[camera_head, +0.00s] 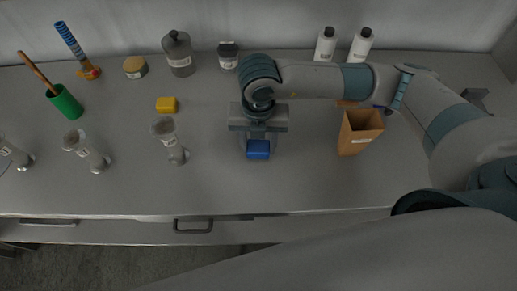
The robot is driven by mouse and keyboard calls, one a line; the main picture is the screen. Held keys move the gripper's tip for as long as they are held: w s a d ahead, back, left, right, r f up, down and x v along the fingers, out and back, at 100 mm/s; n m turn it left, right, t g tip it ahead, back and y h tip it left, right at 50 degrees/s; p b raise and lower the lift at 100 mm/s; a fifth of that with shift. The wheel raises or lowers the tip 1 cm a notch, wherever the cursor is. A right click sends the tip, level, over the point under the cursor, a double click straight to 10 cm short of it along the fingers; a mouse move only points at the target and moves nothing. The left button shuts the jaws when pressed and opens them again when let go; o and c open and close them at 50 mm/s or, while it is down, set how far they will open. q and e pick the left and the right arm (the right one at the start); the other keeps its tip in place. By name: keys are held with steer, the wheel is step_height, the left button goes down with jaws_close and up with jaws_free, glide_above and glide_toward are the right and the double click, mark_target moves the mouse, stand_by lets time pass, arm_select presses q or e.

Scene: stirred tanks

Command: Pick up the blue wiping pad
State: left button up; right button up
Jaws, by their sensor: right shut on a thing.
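The blue wiping pad (258,150) shows at the tip of my right gripper (258,142), near the middle of the grey bench top. The gripper points down, with one finger on each side of the pad, and is shut on it. The top of the pad is partly covered by the gripper. I cannot tell whether the pad touches the bench or hangs just above it. My left gripper is not in view.
A yellow block (166,105) lies left of the pad. A glass vessel (171,141) stands between them and the front edge. A brown open box (359,132) stands to the right, beneath my right arm. Bottles (179,54) line the back. The front middle is clear.

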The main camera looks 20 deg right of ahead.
steer(key=s+d+r+p, duration=0.3)
steer(key=s+r+p, duration=0.5)
steer(key=s, duration=0.3)
steer(key=shift+d+p, duration=0.4)
steer(key=shift+p, duration=0.35)
stand_by(0.3)
steer(key=shift+o, duration=1.2)
steer(key=shift+c, duration=0.8)
